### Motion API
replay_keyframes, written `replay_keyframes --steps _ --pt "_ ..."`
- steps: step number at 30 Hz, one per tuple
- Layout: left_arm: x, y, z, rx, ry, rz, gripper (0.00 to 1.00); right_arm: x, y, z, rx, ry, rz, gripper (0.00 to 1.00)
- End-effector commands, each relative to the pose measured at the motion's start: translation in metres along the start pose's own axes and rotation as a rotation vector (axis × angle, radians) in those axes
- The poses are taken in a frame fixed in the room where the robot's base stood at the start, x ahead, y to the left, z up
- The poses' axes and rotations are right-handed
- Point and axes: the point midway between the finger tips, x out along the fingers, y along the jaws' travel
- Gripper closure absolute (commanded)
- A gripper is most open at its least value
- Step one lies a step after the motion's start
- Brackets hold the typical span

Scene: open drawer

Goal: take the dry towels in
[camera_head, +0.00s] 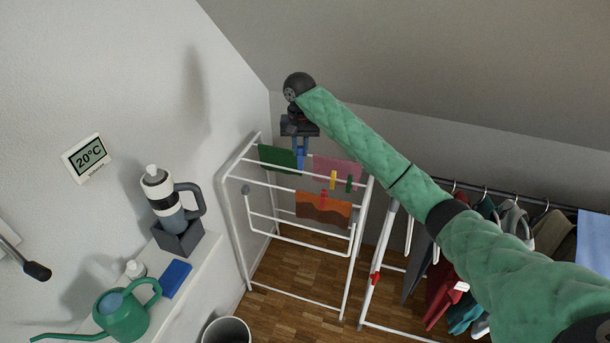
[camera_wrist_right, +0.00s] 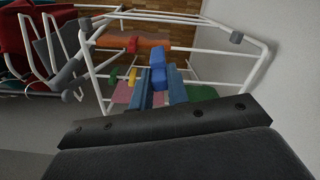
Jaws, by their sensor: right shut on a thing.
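A white drying rack (camera_head: 249,222) stands by the corner. A green towel (camera_head: 275,156) and a pink towel (camera_head: 345,170) hang on its upper far part, and an orange-brown patterned towel (camera_head: 312,211) hangs nearer. My right gripper (camera_head: 300,150) points down at the green towel's right edge and is shut on a blue clothespin (camera_wrist_right: 158,75). I cannot tell whether this pin still grips the towel. A yellow clothespin (camera_head: 333,180) and a green clothespin (camera_head: 349,184) are at the pink towel. A red clothespin (camera_head: 323,198) is on the orange towel. My left gripper is not in view.
Right of the rack is another white frame with a red clip (camera_head: 375,279), beside a rail of hanging clothes (camera_head: 440,288). On the left, a ledge holds a green watering can (camera_head: 122,318), a bottle (camera_head: 165,205) and a blue block (camera_head: 175,278). A bin (camera_head: 226,331) stands below.

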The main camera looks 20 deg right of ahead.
Motion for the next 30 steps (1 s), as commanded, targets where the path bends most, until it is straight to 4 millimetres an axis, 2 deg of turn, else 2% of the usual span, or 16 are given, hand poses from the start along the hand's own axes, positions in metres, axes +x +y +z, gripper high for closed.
replay_keyframes --steps 1,2,6,8,12,18,21,25,30 --pt "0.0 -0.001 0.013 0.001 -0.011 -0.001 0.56 -0.012 -0.002 -0.019 0.033 -0.003 -0.002 1.0" --pt "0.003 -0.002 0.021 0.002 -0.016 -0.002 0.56 -0.015 -0.002 -0.029 0.054 -0.003 -0.002 1.0" --pt "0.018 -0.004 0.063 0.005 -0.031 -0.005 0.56 -0.013 0.003 -0.075 0.146 -0.006 0.0 1.0" --pt "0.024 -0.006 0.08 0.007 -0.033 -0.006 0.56 -0.004 0.009 -0.092 0.184 -0.007 0.0 1.0" --pt "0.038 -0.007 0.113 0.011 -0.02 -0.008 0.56 0.039 0.024 -0.121 0.258 -0.008 0.002 1.0" --pt "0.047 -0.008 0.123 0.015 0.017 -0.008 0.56 0.092 0.041 -0.135 0.298 -0.003 0.001 1.0" --pt "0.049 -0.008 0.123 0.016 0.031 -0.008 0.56 0.107 0.045 -0.138 0.305 -0.002 0.001 1.0" --pt "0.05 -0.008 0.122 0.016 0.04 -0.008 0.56 0.116 0.048 -0.139 0.308 -0.001 0.001 1.0" --pt "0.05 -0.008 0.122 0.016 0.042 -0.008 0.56 0.117 0.048 -0.139 0.309 0.0 0.0 1.0"
